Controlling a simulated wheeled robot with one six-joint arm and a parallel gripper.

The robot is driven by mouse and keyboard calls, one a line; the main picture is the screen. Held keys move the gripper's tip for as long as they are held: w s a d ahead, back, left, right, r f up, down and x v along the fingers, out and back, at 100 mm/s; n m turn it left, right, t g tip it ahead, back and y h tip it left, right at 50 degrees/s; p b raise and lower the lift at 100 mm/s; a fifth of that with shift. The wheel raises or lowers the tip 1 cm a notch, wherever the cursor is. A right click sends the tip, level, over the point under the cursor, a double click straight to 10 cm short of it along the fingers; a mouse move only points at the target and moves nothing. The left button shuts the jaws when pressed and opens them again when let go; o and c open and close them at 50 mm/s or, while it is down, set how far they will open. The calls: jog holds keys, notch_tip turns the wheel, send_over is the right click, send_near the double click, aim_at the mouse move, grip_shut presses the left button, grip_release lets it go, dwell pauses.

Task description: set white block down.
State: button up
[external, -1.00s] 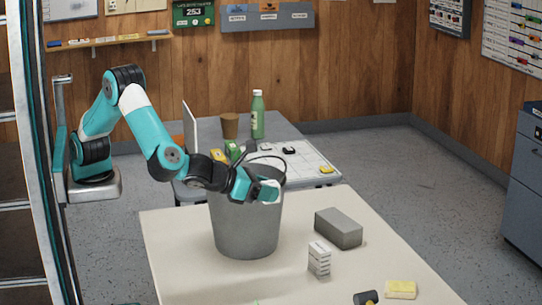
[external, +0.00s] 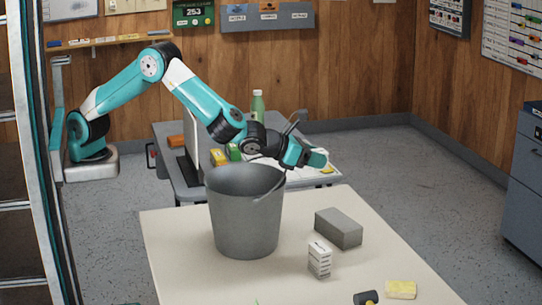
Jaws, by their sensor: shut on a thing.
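My gripper (external: 317,158) is in the air above and to the right of the grey bucket's rim in the picture. It is shut on a small white thing at its fingertips, which looks like the white block. The fingers hide most of it, so its full shape cannot be made out. The cream table (external: 182,262) is below, and nothing visible touches the held thing from underneath.
The grey bucket (external: 243,222) stands on the cream table. Right of it are a grey brick (external: 338,229), a white ridged box (external: 319,262), a yellow sponge (external: 400,290) and a dark object (external: 366,298). A grey table (external: 193,193) with a green bottle (external: 257,105) stands behind.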

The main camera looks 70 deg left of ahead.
jog(key=w+a+f+p, duration=0.2)
jog(key=w+a+p, duration=0.3)
jog(key=w+a, duration=0.6)
jog(key=p, duration=0.3)
send_over(325, 203)
notch_tip(325, 203, down, 2)
jog(key=f+b, duration=0.7)
jog(key=f, duration=0.1)
jog(key=f+b, duration=0.8)
jog(key=shift+w+a, duration=0.1)
jog(key=shift+a, duration=0.1)
notch_tip(325, 203, down, 5)
jog(key=b, duration=0.4)
jog(key=shift+r, duration=0.3)
jog(key=shift+f, duration=0.15)
jog(key=o, duration=1)
jog(key=shift+o, duration=0.2)
